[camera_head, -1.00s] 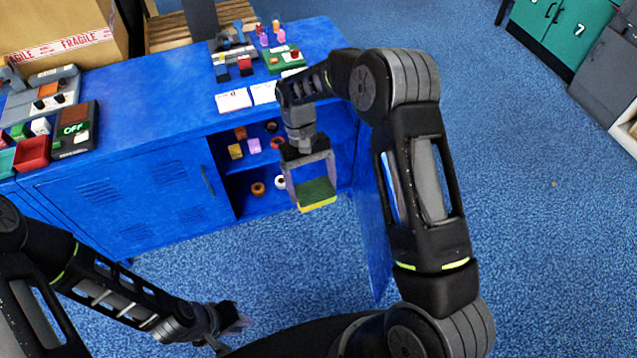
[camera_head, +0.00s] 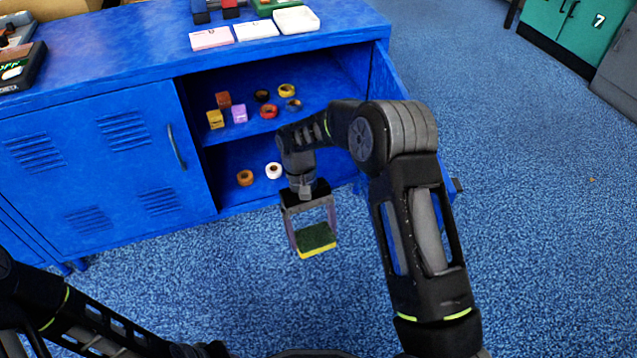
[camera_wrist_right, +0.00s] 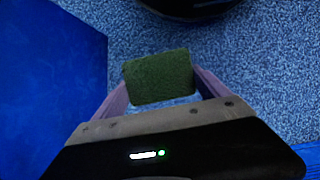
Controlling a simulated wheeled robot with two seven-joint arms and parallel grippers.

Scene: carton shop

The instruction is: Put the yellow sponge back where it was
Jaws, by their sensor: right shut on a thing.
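The yellow sponge (camera_head: 316,239) has a dark green top and a yellow edge. My right gripper (camera_head: 314,236) is shut on it and holds it in the air in front of the open blue cabinet (camera_head: 190,205). In the right wrist view the sponge's green face (camera_wrist_right: 158,78) sits between the two fingers. The cabinet's right half is open and shows two shelf levels. My left arm comes in at the lower left, but its gripper's jaws are not visible.
Small blocks, including a yellow one (camera_head: 215,119) and a purple one (camera_head: 239,114), stand on the upper shelf beside several rings. An orange-brown ring (camera_head: 245,178) and a white ring (camera_head: 273,170) lie on the lower level. The open door (camera_head: 388,85) is at the right, partly behind my arm.

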